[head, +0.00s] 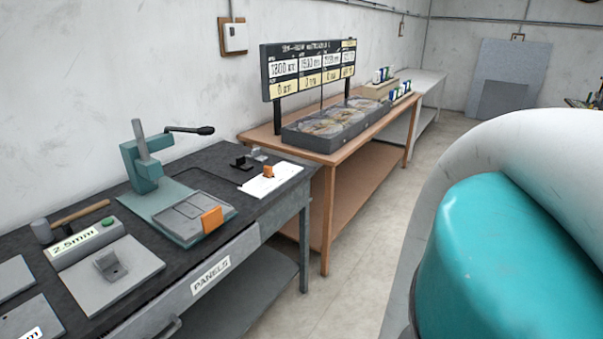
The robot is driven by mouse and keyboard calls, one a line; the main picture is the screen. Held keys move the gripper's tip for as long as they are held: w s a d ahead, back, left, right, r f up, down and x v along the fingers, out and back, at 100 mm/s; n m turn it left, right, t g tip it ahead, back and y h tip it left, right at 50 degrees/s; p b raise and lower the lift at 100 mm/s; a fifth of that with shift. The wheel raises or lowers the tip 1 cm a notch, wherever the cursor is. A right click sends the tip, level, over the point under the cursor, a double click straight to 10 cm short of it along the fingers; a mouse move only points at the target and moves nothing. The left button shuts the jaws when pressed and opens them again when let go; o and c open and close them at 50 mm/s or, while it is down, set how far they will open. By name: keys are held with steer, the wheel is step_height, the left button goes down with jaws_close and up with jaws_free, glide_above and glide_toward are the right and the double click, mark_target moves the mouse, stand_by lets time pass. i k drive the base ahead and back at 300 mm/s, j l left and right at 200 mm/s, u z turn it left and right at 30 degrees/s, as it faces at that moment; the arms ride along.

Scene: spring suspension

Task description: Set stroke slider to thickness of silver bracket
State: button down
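A small silver bracket (111,264) sits on a grey plate (125,283) at the front left of the dark workbench. A grey-green gauge box (88,242) behind it reads "2.5mm" and has a green button. A white strip (272,181) near the bench's right end carries a small orange block (268,171), which may be the stroke slider; I cannot read any scale. A teal lever press (148,175) has another orange piece (212,219) at the front of its base. My gripper is not in view; only a white and teal part of my arm fills the right side.
A hammer (82,213) lies behind the gauge box. Small black pieces (241,163) stand behind the white strip. A wooden table (392,117) beyond holds a sign board (309,70) and a dark tray (290,141). The floor (352,235) between the benches and my arm is clear.

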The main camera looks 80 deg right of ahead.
mark_target(269, 172)
steer(key=z, duration=1.65)
